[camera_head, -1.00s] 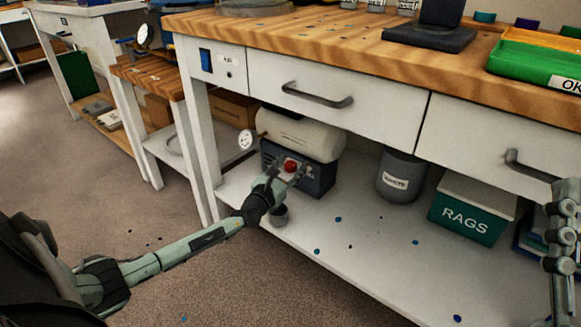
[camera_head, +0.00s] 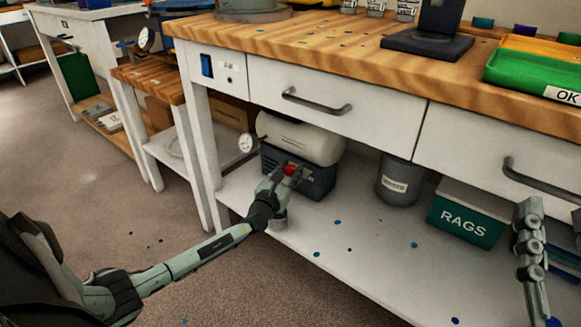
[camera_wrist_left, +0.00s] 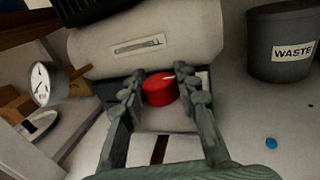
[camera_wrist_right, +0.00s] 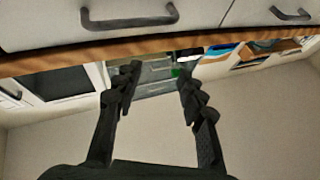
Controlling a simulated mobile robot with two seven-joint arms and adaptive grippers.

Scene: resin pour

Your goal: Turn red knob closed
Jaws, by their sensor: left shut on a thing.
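The red knob (camera_head: 290,169) is on the dark front of a pump-like unit with a cream tank (camera_head: 312,142), on the shelf under the bench. My left gripper (camera_wrist_left: 160,88) is shut on the red knob, one finger on each side. In the left wrist view the knob (camera_wrist_left: 160,91) shows between the fingers with a pale mark at its upper right. In the head view the fingers partly hide the knob and the unit's front. My right gripper (camera_wrist_right: 158,72) is open and empty, away from the unit.
A round gauge (camera_head: 247,142) sticks out left of the tank. A grey waste bin (camera_head: 399,182) and a green RAGS box (camera_head: 466,214) stand to the right on the white shelf (camera_head: 370,260). The drawer front (camera_head: 330,95) and wooden benchtop hang above.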

